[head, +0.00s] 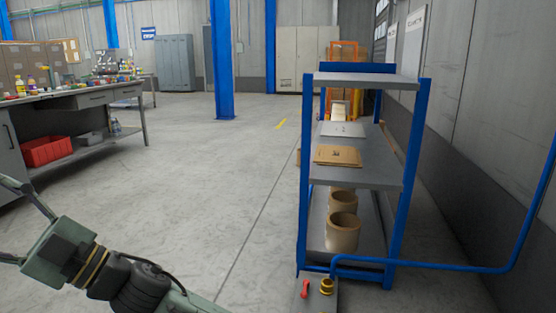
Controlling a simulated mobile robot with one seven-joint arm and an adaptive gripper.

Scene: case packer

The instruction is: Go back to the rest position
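My gripper (10,222) is at the lower left edge of the head view, on my green and black arm. Its two fingers point left and stand wide apart, so it looks open. The fingertips are cut off by the picture edge. I see nothing between the visible parts of the fingers. The gripper is in front of the workbench side of the room, well away from the shelf rack.
A blue and grey shelf rack (391,200) with cardboard and tape rolls (342,231) stands at right. A blue pipe (440,265) runs by its base. A workbench (84,98) with a red bin (47,150) is at left. The middle floor is clear to a blue column (223,70).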

